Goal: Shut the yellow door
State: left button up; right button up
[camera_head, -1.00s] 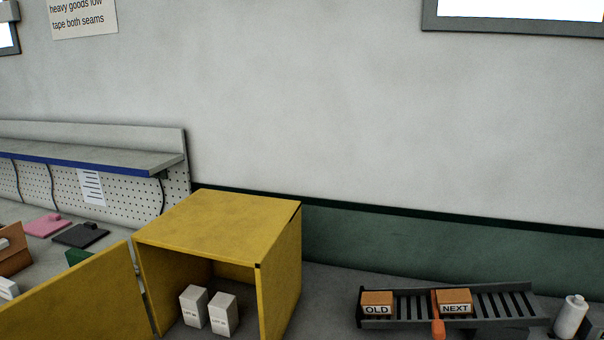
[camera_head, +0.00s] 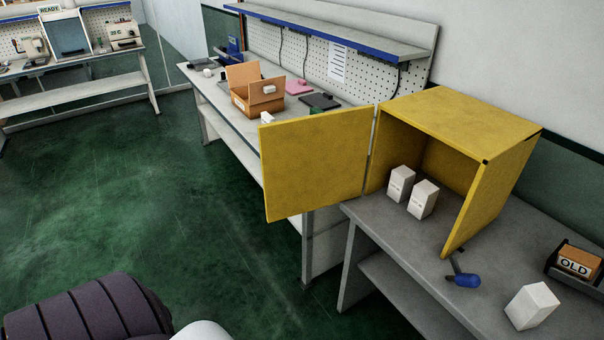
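The yellow door (camera_head: 316,163) stands wide open in the head view. It is hinged at the left front edge of a yellow cabinet (camera_head: 455,120) and juts out to the left, past the front of the bench. Two white boxes, a left one (camera_head: 400,184) and a right one (camera_head: 423,199), stand inside the open cabinet. A dark, ribbed part of my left arm shows at the bottom left, well apart from the door. Neither of my grippers is in view.
The cabinet stands on a grey bench (camera_head: 387,235). A blue-handled tool (camera_head: 464,279), a white box (camera_head: 532,305) and an orange box marked OLD (camera_head: 578,262) are to its right. A second bench with an open carton (camera_head: 257,92) lies behind the door. Green floor (camera_head: 190,190) is free at left.

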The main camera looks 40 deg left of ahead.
aim_at(316, 161)
jog(key=z, duration=0.45)
jog(key=k+z, duration=0.15)
jog(key=z, duration=0.75)
jog(key=j, duration=0.6)
jog(key=k+j, duration=0.15)
jog(key=j, duration=1)
jog(key=k+j+z, duration=0.1)
jog(key=j, duration=0.45)
jog(key=k+j, duration=0.1)
jog(key=j, duration=0.5)
jog(key=k+j, duration=0.1)
jog(key=j, duration=0.45)
jog(key=k+j, duration=0.1)
jog(key=j, duration=0.5)
jog(key=j+z, duration=0.1)
jog(key=j, duration=0.45)
jog(key=k, duration=0.05)
